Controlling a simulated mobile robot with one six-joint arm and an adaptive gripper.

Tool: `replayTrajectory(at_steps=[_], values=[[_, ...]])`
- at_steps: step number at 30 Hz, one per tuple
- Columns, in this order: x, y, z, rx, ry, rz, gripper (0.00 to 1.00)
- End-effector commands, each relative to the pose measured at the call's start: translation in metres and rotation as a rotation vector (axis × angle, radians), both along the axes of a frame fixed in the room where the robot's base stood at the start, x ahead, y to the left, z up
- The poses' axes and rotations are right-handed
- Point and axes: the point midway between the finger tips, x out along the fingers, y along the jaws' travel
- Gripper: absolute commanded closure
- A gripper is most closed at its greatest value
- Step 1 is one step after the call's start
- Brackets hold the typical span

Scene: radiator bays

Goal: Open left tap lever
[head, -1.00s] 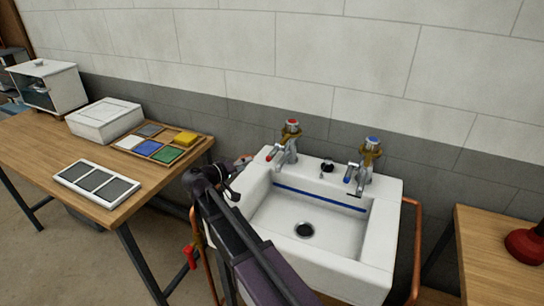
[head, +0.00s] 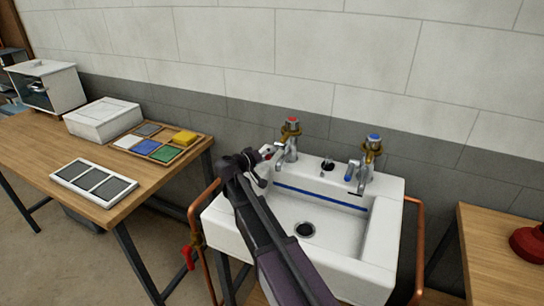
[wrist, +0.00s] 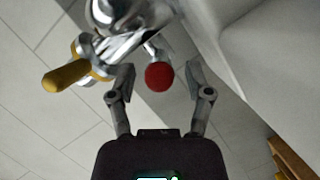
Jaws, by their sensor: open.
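The left tap (head: 291,143) is chrome with a red cap and a yellow-brown collar, at the back left of the white sink (head: 378,262). Its lever ends in a red ball (wrist: 159,78), which sits between my spread fingers in the wrist view. My gripper (wrist: 159,72) is open, one finger on each side of the ball, with gaps showing. In the head view my gripper (head: 266,154) is at the left side of the left tap, and my wrist partly hides it. The tap's chrome body (wrist: 125,25) fills the top of the wrist view.
The right tap (head: 366,165) has a blue cap and blue lever tip. A black plug (head: 327,165) sits between the taps. Copper pipes (head: 418,235) flank the sink, with a red-handled valve (head: 188,257) at left. Wooden tables (head: 110,205) stand at both sides.

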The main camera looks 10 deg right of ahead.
Motion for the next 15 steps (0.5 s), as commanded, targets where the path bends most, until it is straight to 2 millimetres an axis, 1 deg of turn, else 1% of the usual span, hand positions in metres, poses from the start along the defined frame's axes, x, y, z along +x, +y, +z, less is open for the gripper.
replayTrajectory(at_steps=[1, 6, 15], values=[[0.004, -0.005, -0.002, 0.000, 0.000, -0.001, 0.35], [0.010, -0.014, -0.004, 0.000, 0.000, -0.001, 0.35], [0.012, -0.017, -0.004, -0.001, 0.001, 0.000, 0.35]])
